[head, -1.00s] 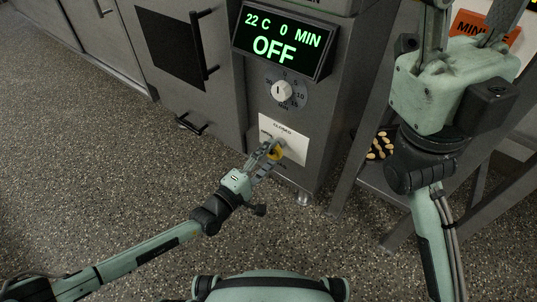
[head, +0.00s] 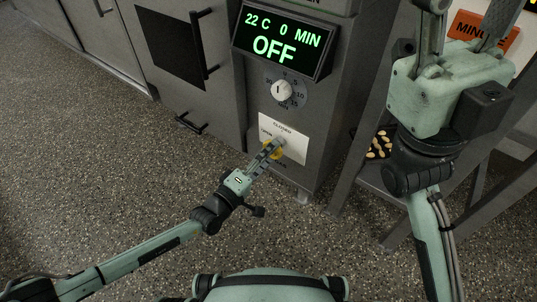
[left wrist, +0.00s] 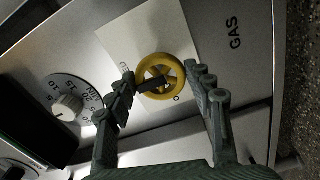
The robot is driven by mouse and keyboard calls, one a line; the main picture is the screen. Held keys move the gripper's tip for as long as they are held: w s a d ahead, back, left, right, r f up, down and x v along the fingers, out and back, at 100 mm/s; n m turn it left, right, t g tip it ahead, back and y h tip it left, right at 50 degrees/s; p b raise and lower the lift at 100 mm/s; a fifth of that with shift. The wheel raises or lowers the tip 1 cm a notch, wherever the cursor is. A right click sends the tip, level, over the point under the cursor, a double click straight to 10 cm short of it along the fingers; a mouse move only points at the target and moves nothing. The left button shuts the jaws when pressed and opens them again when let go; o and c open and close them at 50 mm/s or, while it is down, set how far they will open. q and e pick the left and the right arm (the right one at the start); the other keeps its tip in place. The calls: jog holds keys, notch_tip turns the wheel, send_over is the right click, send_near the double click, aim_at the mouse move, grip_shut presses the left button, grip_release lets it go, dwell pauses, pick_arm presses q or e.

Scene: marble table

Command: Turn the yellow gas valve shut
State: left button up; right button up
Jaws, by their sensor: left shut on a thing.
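The yellow gas valve (left wrist: 172,72) is a round spoked wheel with a black bar on it, mounted on a white plate (left wrist: 119,38). In the head view the valve (head: 279,153) sits low on the grey oven front, partly hidden by my left gripper. My left gripper (head: 274,146) is shut on the valve. In the left wrist view its two fingers (left wrist: 160,88) lie on either side of the wheel. My right gripper (head: 468,12) is raised at the upper right, fingers apart, tips cut off by the frame.
Above the valve are a white timer knob (head: 282,91) and a display (head: 281,43) reading OFF. Left is a cabinet with a black handle (head: 201,47). Right is a grey frame holding a dark tray (head: 373,152) with pale pieces. The speckled floor is clear.

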pick_arm(q)
jog(key=o, duration=1.2)
jog(key=shift+c, duration=0.2)
jog(key=v, duration=0.7)
jog(key=shift+s, duration=0.2)
jog(key=shift+s+a, duration=0.1)
jog(key=shift+a, duration=0.1)
